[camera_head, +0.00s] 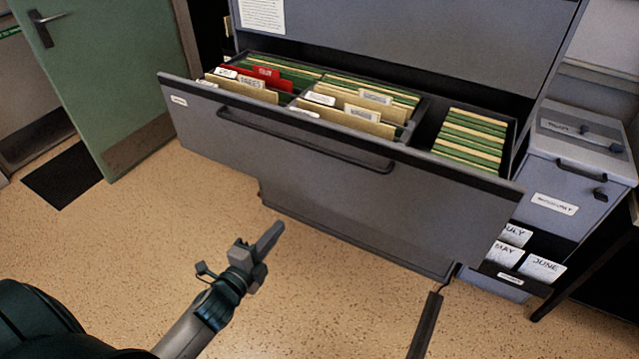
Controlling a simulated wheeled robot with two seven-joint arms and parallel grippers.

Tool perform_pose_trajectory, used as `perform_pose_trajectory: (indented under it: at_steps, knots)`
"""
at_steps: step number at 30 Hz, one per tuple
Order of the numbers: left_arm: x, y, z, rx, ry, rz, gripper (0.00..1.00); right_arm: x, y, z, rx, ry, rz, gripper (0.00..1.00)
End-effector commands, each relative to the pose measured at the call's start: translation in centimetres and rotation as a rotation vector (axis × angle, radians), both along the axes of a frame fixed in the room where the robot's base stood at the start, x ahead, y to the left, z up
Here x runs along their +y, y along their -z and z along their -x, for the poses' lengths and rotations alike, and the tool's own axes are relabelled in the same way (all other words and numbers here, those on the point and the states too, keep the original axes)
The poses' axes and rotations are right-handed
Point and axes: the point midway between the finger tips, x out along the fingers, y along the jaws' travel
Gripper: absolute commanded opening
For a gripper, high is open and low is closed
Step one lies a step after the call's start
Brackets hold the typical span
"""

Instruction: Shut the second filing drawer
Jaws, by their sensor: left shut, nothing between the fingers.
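A wide grey filing drawer (330,195) stands pulled out of its cabinet (420,40), with a long dark bar handle (300,140) across its front. Inside are green and buff hanging folders (340,105) with white label tabs and a red one. My left gripper (272,236) is shut and empty. In the picture it shows below and left of the drawer front, over the floor, with a visible gap to the drawer's lower edge. My right gripper is not in view. Which drawer in the stack this is cannot be told for certain.
A smaller grey cabinet (575,160) with a rack of month cards (515,250) stands at the right. A green door (95,75) is at the upper left beside a dark mat (62,175). The speckled floor (150,235) left of the drawer is clear.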

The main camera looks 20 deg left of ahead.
Motion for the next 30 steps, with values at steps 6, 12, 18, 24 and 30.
perform_pose_trajectory:
  at_steps: [6, 12, 18, 24, 30]
  knots:
    - [-0.6, -4.9, 0.1, -0.101, 0.030, -0.090, 0.00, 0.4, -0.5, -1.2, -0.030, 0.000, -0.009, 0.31]
    - [-0.7, -5.1, 0.1, -0.106, 0.031, -0.094, 0.00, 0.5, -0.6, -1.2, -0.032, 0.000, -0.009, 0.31]
    - [-0.7, -5.1, 0.0, -0.105, 0.031, -0.092, 0.00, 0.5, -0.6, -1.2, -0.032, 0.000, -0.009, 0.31]
    - [-0.7, -5.1, -0.9, -0.104, 0.030, -0.091, 0.00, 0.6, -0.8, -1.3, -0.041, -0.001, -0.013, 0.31]
    - [-0.9, -5.3, -3.2, -0.105, 0.030, -0.091, 0.00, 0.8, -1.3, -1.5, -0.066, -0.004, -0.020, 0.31]
